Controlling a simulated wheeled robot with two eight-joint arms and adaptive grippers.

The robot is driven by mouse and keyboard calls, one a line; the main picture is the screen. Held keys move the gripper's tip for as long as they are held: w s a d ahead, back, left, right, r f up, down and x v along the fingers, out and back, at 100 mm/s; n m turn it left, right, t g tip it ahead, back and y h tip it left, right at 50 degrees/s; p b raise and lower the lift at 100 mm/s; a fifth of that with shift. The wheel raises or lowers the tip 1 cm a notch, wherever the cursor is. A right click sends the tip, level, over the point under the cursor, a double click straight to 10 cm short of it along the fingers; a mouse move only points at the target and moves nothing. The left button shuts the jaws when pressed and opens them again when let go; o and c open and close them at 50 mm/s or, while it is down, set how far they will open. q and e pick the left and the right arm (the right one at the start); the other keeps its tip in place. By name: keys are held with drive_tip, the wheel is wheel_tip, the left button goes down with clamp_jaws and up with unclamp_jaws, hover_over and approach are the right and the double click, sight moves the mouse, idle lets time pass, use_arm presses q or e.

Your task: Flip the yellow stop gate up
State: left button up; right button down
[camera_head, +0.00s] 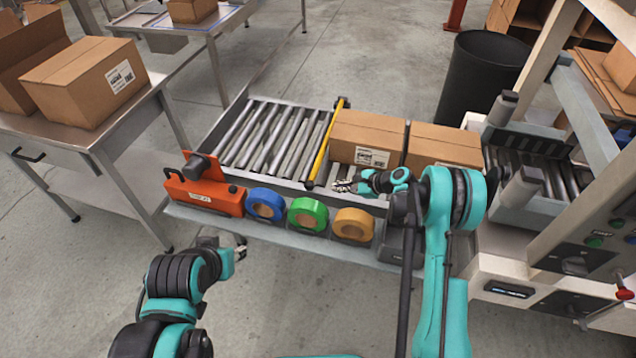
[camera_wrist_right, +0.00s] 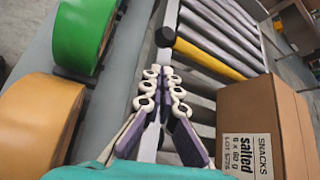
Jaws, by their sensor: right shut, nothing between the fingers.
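The yellow stop gate (camera_head: 324,148) is a thin bar lying across the roller conveyor, just left of the first carton. In the right wrist view the yellow bar (camera_wrist_right: 208,59) lies across the rollers, with a black knob (camera_wrist_right: 165,37) at its near end. My right gripper (camera_head: 343,186) is shut and empty over the conveyor's near rail, right of the bar's near end. In the wrist view its closed fingertips (camera_wrist_right: 165,73) point toward the knob, with a small gap. My left gripper (camera_head: 239,251) is low at the front left, away from the gate; its finger opening is unclear.
Cartons (camera_head: 366,138) stand on the rollers right of the gate; rollers (camera_head: 270,135) on the left are empty. An orange tape dispenser (camera_head: 205,190) and blue, green and tan tape rolls (camera_head: 307,213) line the front shelf. A black bin (camera_head: 478,75) stands behind.

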drive_tip(key=shift+w+f, duration=0.3)
drive_tip(key=shift+f, duration=0.35)
drive_tip(key=b+x, duration=0.3)
drive_tip(key=x, duration=0.6)
drive_tip(key=shift+a+b, duration=0.2)
drive_tip(key=shift+b, duration=0.1)
drive_tip(key=shift+w+a+f, duration=0.2)
drive_tip(key=shift+a, duration=0.1)
